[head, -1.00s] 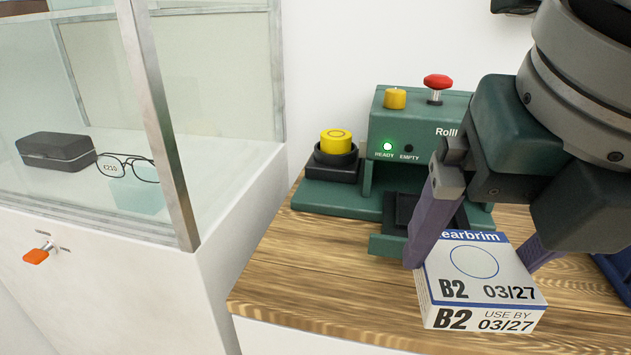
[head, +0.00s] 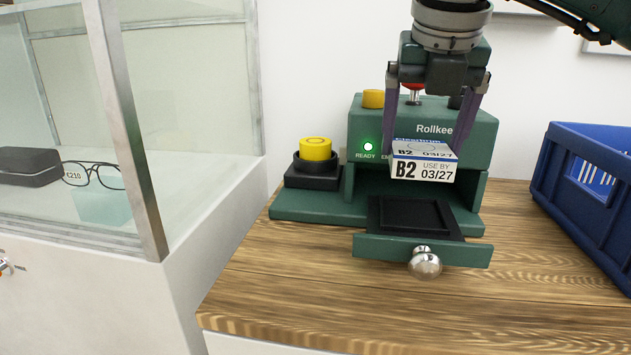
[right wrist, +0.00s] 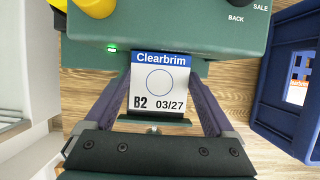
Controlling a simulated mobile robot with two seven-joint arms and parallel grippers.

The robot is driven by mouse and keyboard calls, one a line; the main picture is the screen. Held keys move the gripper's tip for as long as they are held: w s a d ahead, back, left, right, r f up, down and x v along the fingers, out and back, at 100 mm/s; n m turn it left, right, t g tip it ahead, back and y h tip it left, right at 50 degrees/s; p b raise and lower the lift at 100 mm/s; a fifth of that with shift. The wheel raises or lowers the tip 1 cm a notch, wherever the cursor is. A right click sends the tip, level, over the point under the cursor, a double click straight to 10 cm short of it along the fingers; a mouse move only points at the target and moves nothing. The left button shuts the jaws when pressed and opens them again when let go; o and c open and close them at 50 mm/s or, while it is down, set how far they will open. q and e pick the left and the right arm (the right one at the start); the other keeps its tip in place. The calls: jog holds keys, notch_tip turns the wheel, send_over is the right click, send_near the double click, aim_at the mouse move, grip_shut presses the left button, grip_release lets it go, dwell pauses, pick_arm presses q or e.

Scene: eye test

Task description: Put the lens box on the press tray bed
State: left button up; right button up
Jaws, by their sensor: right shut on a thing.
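The lens box (head: 422,170) is white with a blue band, marked B2 and 03/27. My right gripper (head: 430,150) is shut on its two sides and holds it up in front of the green press (head: 425,128). In the right wrist view the box (right wrist: 160,88) sits between the fingers, its top reading Clearbrim. The press tray bed (head: 400,216) is a black recessed plate, pulled out at the front of the press, with a round metal knob (head: 425,262). The bed looks empty, below the box. My left gripper is not in view.
A blue crate (head: 590,200) stands on the wooden counter (head: 300,290) at the right. A yellow button (head: 315,149) on a black base is left of the press. A glass case with spectacles (head: 95,176) stands at the left. A green light (head: 368,147) marked READY is lit.

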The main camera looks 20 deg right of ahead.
aim_at(423, 150)
jog(key=f, duration=0.3)
jog(key=shift+s+a+f, duration=0.1)
jog(key=shift+s+f, duration=0.05)
jog(key=shift+s, duration=0.05)
notch_tip(423, 150, down, 4)
jog(key=shift+w+r+b, duration=0.1)
jog(key=shift+r+b, duration=0.15)
jog(key=shift+b, duration=0.35)
jog(key=shift+c, duration=0.6)
jog(key=shift+w+d, duration=0.15)
jog(key=shift+d, duration=0.05)
jog(key=shift+c, duration=0.9)
jog(key=o, duration=1.3)
jog(key=shift+c, duration=0.2)
jog(key=shift+o, duration=0.5)
jog(key=shift+a, duration=0.1)
jog(key=shift+r, duration=0.55)
jog(key=p+v, duration=0.2)
jog(key=v, duration=0.9)
jog(key=shift+p, duration=0.3)
